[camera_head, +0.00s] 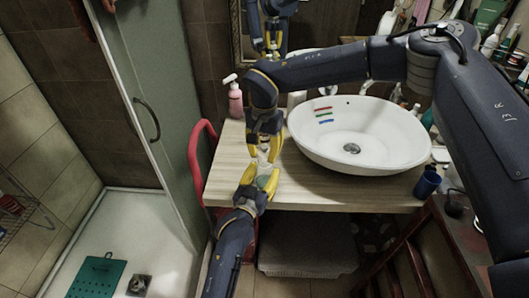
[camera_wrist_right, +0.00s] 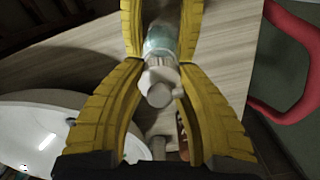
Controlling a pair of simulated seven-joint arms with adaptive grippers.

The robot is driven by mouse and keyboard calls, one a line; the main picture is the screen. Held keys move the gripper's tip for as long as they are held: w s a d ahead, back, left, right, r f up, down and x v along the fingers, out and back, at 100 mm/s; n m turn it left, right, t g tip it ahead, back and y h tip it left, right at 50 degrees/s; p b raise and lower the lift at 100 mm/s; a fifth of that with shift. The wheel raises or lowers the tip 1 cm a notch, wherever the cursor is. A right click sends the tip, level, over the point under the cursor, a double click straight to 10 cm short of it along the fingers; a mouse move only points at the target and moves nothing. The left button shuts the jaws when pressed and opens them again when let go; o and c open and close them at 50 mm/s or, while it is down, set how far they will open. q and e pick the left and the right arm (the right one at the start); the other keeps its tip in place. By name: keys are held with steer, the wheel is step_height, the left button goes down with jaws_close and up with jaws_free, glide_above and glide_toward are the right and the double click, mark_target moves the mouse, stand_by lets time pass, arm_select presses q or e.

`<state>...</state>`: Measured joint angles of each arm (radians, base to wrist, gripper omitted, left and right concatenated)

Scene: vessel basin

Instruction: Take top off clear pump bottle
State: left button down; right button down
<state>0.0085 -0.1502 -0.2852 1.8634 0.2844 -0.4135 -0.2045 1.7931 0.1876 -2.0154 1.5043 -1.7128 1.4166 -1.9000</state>
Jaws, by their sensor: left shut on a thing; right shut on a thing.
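The clear pump bottle shows in the right wrist view, with a see-through, blue-green tinted body (camera_wrist_right: 162,43) and a whitish pump top (camera_wrist_right: 159,84). The top lines up with the body's neck; I cannot tell whether it is loose. My left gripper (camera_head: 261,178) comes from below in the head view and is shut on the body; its yellow fingers also show in the right wrist view (camera_wrist_right: 161,28). My right gripper (camera_head: 264,153) is right above it, shut on the pump top, its fingers on both sides (camera_wrist_right: 163,88). In the head view the fingers hide most of the bottle.
The grippers are over the left front of the wooden counter (camera_head: 310,187). A white basin (camera_head: 400,155) stands close on the right, a pink pump bottle (camera_head: 235,100) behind left. A red curved rail (camera_head: 194,150) rises at the left edge. A blue cup (camera_head: 427,182) stands at the right.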

mark_target(264, 146)
steer(key=shift+r, duration=1.95)
arm_select(q)
steer(key=c, duration=0.5)
jaws_free()
steer(key=shift+s, duration=0.1)
